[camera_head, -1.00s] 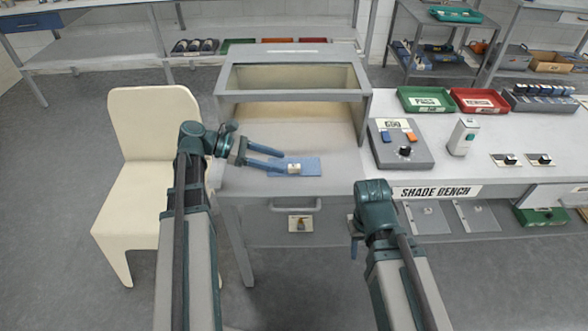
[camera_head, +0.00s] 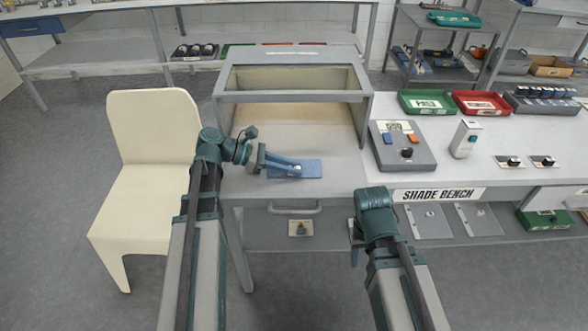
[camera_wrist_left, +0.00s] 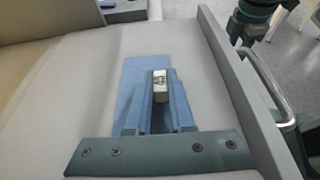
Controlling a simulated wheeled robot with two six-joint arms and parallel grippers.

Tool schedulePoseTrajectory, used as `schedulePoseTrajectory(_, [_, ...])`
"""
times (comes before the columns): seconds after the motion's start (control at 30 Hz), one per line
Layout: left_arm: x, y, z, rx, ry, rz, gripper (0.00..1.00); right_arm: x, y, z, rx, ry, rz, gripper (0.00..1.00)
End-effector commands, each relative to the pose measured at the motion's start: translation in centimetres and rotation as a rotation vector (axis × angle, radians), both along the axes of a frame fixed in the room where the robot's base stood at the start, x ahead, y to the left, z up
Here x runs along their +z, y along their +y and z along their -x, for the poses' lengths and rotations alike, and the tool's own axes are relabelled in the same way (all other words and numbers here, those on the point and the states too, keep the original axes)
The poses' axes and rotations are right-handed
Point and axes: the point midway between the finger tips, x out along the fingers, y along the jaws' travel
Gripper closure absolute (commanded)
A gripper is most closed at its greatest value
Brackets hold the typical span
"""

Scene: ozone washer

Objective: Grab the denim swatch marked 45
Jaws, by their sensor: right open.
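The blue denim swatch (camera_head: 312,169) lies flat near the front edge of the bench, in front of the hooded box. In the left wrist view the swatch (camera_wrist_left: 133,72) carries a small pale raised tab (camera_wrist_left: 160,80) with dark marks that I cannot read surely. My left gripper (camera_head: 297,169) reaches over the swatch from the left. Its blue fingers (camera_wrist_left: 160,92) stand on both sides of the tab and look closed against it. My right gripper (camera_head: 354,256) is open, empty, pointing down in front of the bench and partly hidden by its arm.
The hooded viewing box (camera_head: 292,98) stands behind the swatch. A grey control unit (camera_head: 402,158), a green tray (camera_head: 427,110) and a red tray (camera_head: 480,110) stand to the right. A drawer handle (camera_head: 295,210) sticks out below the bench edge. A cream chair (camera_head: 150,130) stands left.

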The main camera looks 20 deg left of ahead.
Motion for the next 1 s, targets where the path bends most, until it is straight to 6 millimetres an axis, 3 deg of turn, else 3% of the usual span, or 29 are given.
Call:
schedulePoseTrajectory(0.03, [0.0, 0.0, 0.0, 0.0, 0.0, 0.0, 0.91, 0.0, 0.0, 0.0, 0.0, 0.0, 0.0, 0.5])
schedulePoseTrajectory(0.1, [0.0, 0.0, 0.0, 0.0, 0.0, 0.0, 1.0, 0.0, 0.0, 0.0, 0.0, 0.0, 0.0, 0.5])
schedulePoseTrajectory(0.53, [0.2, 0.0, 0.0, 0.0, 0.0, 0.0, 1.0, 0.2, 0.0, 0.0, 0.0, 0.0, 0.0, 0.5])
schedulePoseTrajectory(0.9, [4.4, -1.0, -0.5, -0.004, 0.0, 0.0, 1.0, 4.4, 0.0, 0.0, 0.0, 0.0, 0.0, 0.5])
schedulePoseTrajectory(1.0, [3.9, -2.5, 1.4, -0.004, 0.0, 0.0, 1.0, 3.9, 0.0, 0.0, 0.0, 0.0, 0.0, 0.5])
